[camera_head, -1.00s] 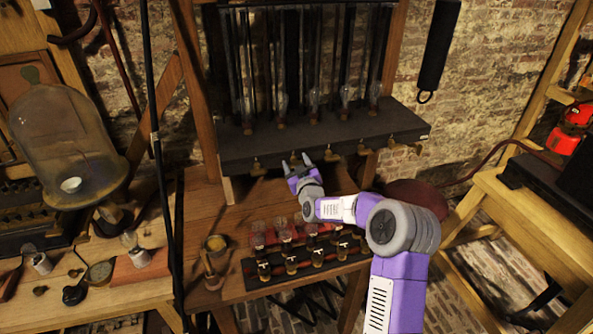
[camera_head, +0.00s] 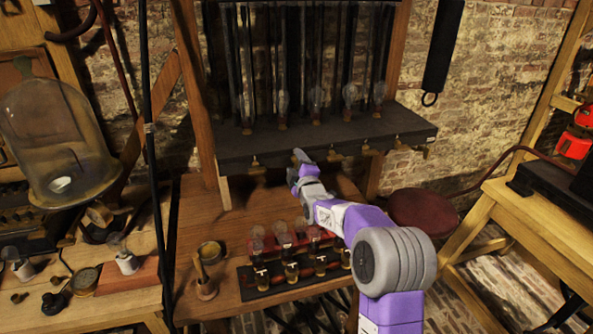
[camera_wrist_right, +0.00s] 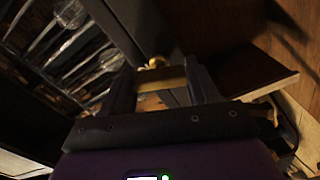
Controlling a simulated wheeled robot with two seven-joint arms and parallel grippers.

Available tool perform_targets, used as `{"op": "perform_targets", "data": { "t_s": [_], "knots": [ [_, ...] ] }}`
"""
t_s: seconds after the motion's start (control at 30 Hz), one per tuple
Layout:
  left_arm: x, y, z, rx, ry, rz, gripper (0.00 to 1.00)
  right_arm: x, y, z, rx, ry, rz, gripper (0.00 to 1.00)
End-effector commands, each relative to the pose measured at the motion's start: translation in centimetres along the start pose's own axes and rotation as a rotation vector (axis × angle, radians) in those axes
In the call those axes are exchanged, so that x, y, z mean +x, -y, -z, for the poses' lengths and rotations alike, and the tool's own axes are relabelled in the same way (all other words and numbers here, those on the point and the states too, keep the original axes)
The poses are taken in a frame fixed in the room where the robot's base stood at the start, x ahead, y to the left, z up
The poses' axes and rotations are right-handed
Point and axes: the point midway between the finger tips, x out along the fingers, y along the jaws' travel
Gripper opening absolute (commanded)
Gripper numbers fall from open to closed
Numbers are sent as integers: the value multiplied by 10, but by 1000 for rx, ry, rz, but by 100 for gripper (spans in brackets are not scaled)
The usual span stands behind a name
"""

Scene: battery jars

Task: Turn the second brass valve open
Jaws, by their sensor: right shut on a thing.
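A row of brass valves sits along the front edge of the black shelf (camera_head: 330,142). The leftmost brass valve (camera_head: 255,162) is free of my gripper. My right gripper (camera_head: 300,158) is at the second valve from the left, which its fingers mostly hide in the head view. In the right wrist view, the brass handle of this second valve (camera_wrist_right: 161,78) lies between the two dark fingers of my right gripper (camera_wrist_right: 160,92), which are shut on it. How far the valve is turned cannot be told. My left gripper is not in view.
Glass tubes with bulbs (camera_head: 317,100) stand above the shelf. Below, small jars (camera_head: 291,270) stand on a dark rack on the wooden table (camera_head: 225,225). A large glass bell jar (camera_head: 60,140) is at the left. A round dark red stool (camera_head: 422,212) is at the right.

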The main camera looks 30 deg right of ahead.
Motion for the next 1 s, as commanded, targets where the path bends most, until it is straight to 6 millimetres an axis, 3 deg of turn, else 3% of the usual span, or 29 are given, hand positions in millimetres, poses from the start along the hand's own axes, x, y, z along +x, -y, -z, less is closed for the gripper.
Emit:
{"op": "perform_targets", "data": {
  "t_s": [0.5, 1.0],
  "knots": [
    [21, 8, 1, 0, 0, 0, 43, 0, 2, -1, -324, 0, -2, 30],
    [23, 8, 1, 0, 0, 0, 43, 0, 1, -1, -378, 1, -1, 30]
  ]
}}
